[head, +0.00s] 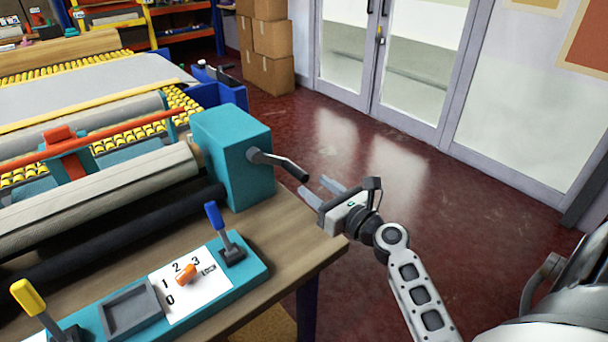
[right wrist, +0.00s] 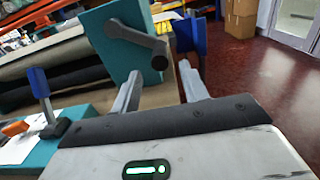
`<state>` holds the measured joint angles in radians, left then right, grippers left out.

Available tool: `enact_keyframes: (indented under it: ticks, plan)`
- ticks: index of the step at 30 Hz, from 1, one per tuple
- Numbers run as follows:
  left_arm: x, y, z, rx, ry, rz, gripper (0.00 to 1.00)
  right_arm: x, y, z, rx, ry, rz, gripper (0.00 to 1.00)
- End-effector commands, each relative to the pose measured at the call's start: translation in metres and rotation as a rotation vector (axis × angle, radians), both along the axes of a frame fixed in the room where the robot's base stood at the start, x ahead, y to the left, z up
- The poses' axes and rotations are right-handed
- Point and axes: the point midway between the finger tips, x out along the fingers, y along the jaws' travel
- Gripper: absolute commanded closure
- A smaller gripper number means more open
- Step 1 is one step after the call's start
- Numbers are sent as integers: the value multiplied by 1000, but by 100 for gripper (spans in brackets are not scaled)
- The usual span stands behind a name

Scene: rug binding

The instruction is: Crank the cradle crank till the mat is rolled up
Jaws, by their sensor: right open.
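The cradle crank (head: 280,162) is a dark grey arm with a handle, mounted on the side of a teal box (head: 232,150) at the table's right end. In the right wrist view the crank (right wrist: 137,38) shows with its round handle end towards me. A beige rolled mat (head: 100,200) lies in the cradle left of the box, with a dark roller (head: 120,230) in front of it. My right gripper (head: 320,190) is open and empty, just right of and below the crank handle, apart from it. In the right wrist view its fingers (right wrist: 158,92) point at the handle. My left gripper is not in view.
A teal control panel (head: 255,268) with a blue lever (head: 215,216), a yellow lever (head: 28,297) and an orange dial (head: 186,274) sits at the wooden table's (head: 290,235) front. Cardboard boxes (head: 271,40) stand at the back. The red floor right of the table is clear.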

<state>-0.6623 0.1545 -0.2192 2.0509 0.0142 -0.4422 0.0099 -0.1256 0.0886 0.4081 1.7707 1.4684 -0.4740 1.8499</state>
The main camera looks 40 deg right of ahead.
Motion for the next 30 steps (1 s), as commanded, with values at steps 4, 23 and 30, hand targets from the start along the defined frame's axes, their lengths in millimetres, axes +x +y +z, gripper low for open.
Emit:
enact_keyframes:
  ticks: [4, 23, 30]
  plan:
    - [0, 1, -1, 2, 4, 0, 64, 28, 2, 1, -1, -2, 0, 56]
    - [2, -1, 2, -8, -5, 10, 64, 51, 4, 0, -1, 1, 0, 75]
    - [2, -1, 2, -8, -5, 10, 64, 51, 4, -1, 0, 1, 0, 100]
